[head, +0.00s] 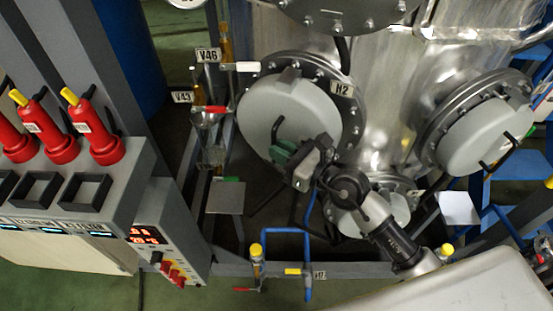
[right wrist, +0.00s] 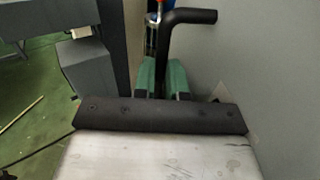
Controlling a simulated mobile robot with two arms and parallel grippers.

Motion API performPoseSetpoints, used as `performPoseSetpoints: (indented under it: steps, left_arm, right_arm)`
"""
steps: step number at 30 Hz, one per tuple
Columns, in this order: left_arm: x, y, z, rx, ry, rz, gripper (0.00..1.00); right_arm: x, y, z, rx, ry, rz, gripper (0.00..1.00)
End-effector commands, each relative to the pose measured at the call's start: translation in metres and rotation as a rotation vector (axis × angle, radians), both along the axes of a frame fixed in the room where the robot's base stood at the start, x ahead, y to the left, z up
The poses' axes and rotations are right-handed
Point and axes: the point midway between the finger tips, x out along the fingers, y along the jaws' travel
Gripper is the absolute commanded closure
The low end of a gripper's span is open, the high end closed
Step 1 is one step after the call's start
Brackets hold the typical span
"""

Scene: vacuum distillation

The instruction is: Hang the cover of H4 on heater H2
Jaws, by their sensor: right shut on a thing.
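A round grey cover (head: 265,112) is in front of heater H2's dark bolted flange (head: 351,112), beside the H2 label. It sits a little left of the flange's middle, so the bolted rim shows at the top and right. I cannot tell whether it touches the flange. My right gripper (head: 285,152), with green fingertips, is at the lower part of the cover. In the right wrist view the green fingers (right wrist: 163,78) are shut around the cover's bent black handle (right wrist: 188,17), with the grey cover face close on the right. My left gripper is out of view.
Another flange at right carries a grey cover (head: 473,137) with a black handle. A lower cover (head: 368,214) is partly hidden by my arm. Valves V46 and V43 with pipes stand left of H2. Red extinguisher-like bottles (head: 100,133) sit on a grey cabinet (head: 140,175) at left.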

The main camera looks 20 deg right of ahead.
Motion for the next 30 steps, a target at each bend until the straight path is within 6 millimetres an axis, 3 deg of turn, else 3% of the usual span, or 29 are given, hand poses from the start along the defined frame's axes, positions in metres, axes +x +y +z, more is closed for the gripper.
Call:
performPoseSetpoints:
  steps: [14,21,30]
  left_arm:
    - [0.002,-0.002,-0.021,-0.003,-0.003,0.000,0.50]
    - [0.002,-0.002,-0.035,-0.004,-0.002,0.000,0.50]
    - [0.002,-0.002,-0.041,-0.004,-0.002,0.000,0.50]
  right_arm:
    - [0.029,-0.025,0.000,-0.001,-0.006,-0.002,1.00]
    - [0.029,-0.024,-0.018,0.000,-0.004,-0.001,1.00]
    - [0.028,-0.024,-0.026,0.000,-0.004,-0.001,1.00]
